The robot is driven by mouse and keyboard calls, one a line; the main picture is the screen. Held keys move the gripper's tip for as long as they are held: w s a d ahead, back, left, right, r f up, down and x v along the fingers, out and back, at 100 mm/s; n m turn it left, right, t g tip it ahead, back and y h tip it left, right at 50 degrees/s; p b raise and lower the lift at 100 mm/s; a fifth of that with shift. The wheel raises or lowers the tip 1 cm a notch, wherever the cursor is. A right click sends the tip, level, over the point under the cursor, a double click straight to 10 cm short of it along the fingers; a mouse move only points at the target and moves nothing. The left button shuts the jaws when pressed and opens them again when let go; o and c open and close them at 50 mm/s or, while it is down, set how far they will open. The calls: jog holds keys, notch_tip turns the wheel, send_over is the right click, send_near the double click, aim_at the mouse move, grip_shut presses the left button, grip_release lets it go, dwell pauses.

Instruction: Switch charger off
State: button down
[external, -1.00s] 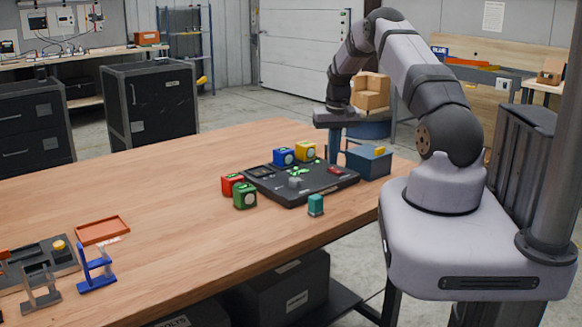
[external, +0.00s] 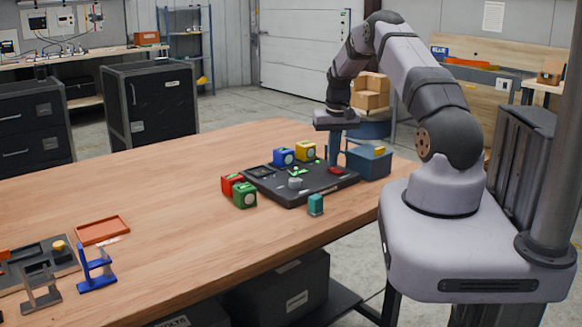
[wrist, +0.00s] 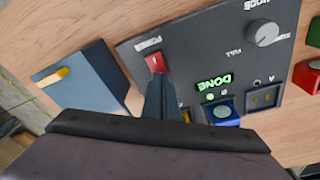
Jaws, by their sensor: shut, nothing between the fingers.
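The charger (external: 318,193) is a dark flat console on the table, also seen in the wrist view (wrist: 200,50). Its red power switch (wrist: 154,61) sits below the POWER label; it shows in the external view too (external: 336,170). A green DONE display (wrist: 214,82) is lit. My gripper (external: 333,164) is shut and empty, pointing down over the switch end of the charger. In the wrist view its fingertips (wrist: 158,77) are right at the switch's near edge; I cannot tell whether they touch it.
A blue-grey box (external: 368,163) with a yellow top piece stands beside the charger's switch end. A teal block (external: 316,205) stands in front. The table's left middle is clear.

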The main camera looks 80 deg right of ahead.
jog(key=shift+f, duration=0.3)
jog(key=shift+r, duration=0.1)
notch_tip(320, 180, up, 7)
jog(key=p, duration=0.4)
dwell(0.7)
dwell(0.3)
